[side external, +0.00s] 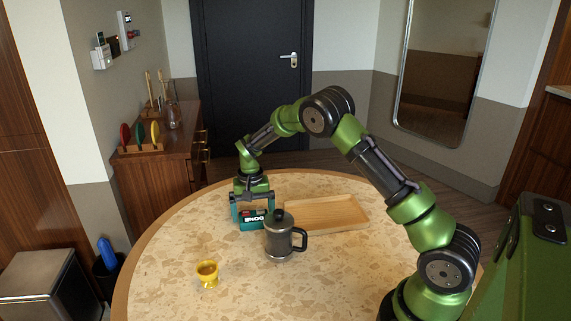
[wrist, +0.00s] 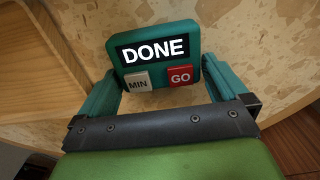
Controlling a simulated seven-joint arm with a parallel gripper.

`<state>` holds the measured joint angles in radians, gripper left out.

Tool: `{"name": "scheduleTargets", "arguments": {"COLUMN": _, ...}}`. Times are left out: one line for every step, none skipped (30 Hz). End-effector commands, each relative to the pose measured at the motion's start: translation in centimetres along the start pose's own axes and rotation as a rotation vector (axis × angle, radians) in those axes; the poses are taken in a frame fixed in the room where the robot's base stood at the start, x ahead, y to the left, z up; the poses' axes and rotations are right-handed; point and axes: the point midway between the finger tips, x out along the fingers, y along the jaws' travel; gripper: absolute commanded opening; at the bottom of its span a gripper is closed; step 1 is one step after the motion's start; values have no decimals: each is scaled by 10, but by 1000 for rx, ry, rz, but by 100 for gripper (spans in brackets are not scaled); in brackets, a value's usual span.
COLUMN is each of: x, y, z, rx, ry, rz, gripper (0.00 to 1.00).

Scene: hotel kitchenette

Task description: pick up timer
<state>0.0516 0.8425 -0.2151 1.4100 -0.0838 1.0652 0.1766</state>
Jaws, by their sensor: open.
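The timer (side external: 252,220) is a small teal block standing on the round table, behind and left of the dark press pot. In the wrist view the timer (wrist: 160,73) shows a black display reading DONE, a white MIN button and a red GO button. My gripper (side external: 252,208) is down at the timer. In the wrist view my gripper (wrist: 161,70) is open, with one teal finger on each side of the timer. I cannot tell whether either finger touches it.
The grey press pot (side external: 279,242) stands close in front of the timer. A wooden tray (side external: 340,222) lies to the right, and it also shows in the wrist view (wrist: 30,65). A yellow cup (side external: 207,274) stands front left. The table's left side is clear.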

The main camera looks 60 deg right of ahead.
Motion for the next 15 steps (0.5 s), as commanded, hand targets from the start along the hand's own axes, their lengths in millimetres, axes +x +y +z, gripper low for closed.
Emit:
{"name": "scheduleTargets", "arguments": {"x": 1, "y": 0, "z": 0, "rx": 1, "ry": 0, "rz": 0, "gripper": 100}}
{"name": "scheduleTargets", "arguments": {"x": 1, "y": 0, "z": 0, "rx": 1, "ry": 0, "rz": 0, "gripper": 100}}
{"name": "scheduleTargets", "arguments": {"x": 1, "y": 0, "z": 0, "rx": 1, "ry": 0, "rz": 0, "gripper": 100}}
{"name": "scheduleTargets", "arguments": {"x": 1, "y": 0, "z": 0, "rx": 1, "ry": 0, "rz": 0, "gripper": 100}}
{"name": "scheduleTargets", "arguments": {"x": 1, "y": 0, "z": 0, "rx": 1, "ry": 0, "rz": 0, "gripper": 100}}
{"name": "scheduleTargets", "arguments": {"x": 1, "y": 0, "z": 0, "rx": 1, "ry": 0, "rz": 0, "gripper": 98}}
{"name": "scheduleTargets", "arguments": {"x": 1, "y": 0, "z": 0, "rx": 1, "ry": 0, "rz": 0, "gripper": 94}}
{"name": "scheduleTargets", "arguments": {"x": 0, "y": 0, "z": 0, "rx": 1, "ry": 0, "rz": 0, "gripper": 89}}
{"name": "scheduleTargets", "arguments": {"x": 0, "y": 0, "z": 0, "rx": 1, "ry": 0, "rz": 0, "gripper": 83}}
{"name": "scheduleTargets", "arguments": {"x": 0, "y": 0, "z": 0, "rx": 1, "ry": 0, "rz": 0, "gripper": 79}}
{"name": "scheduleTargets", "arguments": {"x": 0, "y": 0, "z": 0, "rx": 0, "ry": 0, "rz": 0, "gripper": 74}}
{"name": "scheduleTargets", "arguments": {"x": 0, "y": 0, "z": 0, "rx": 1, "ry": 0, "rz": 0, "gripper": 68}}
{"name": "scheduleTargets", "arguments": {"x": 0, "y": 0, "z": 0, "rx": 0, "ry": 0, "rz": 0, "gripper": 63}}
{"name": "scheduleTargets", "arguments": {"x": 0, "y": 0, "z": 0, "rx": 0, "ry": 0, "rz": 0, "gripper": 59}}
{"name": "scheduleTargets", "arguments": {"x": 0, "y": 0, "z": 0, "rx": 1, "ry": 1, "rz": -1, "gripper": 56}}
